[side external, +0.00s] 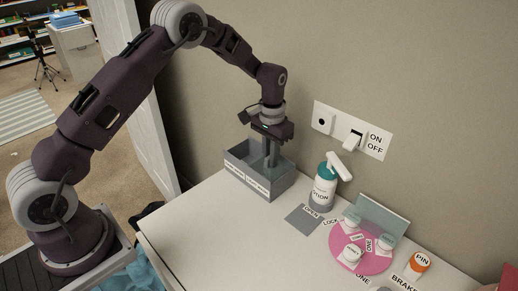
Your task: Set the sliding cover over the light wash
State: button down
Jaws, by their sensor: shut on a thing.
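A grey open-topped box (258,184) stands at the back left of the white table, against the wall. Two white labels (257,185) sit on its front, too small to read, so I cannot tell which side is the light wash. My gripper (272,163) points straight down at the box's right half, its fingertips at or below the rim. It is shut on what seems to be the sliding cover, whose outline and position are mostly hidden by the fingers and the box wall.
A teal-topped pump bottle (325,187) stands right of the box, below a wall switch plate (353,139). A grey square (304,219) lies in front. A pink disc (343,264) with several white-labelled pieces and an orange-capped PIN bottle (417,265) are further right. The table's front left is clear.

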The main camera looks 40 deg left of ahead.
jog(key=shift+d+r, duration=0.1)
jog(key=shift+d, duration=0.2)
jog(key=c, duration=1.4)
grip_release()
jog(key=shift+c, duration=0.2)
jog(key=shift+r, duration=3.55)
jog(key=s+d+r+t, duration=0.1)
jog(key=s+r+t, duration=0.2)
jog(key=s+r, duration=1.3)
jog(key=s+d+t, duration=0.1)
jog(key=s+t, duration=0.1)
jog(key=s, duration=1.6)
jog(key=shift+r+t, duration=0.3)
jog(key=shift+r, duration=0.15)
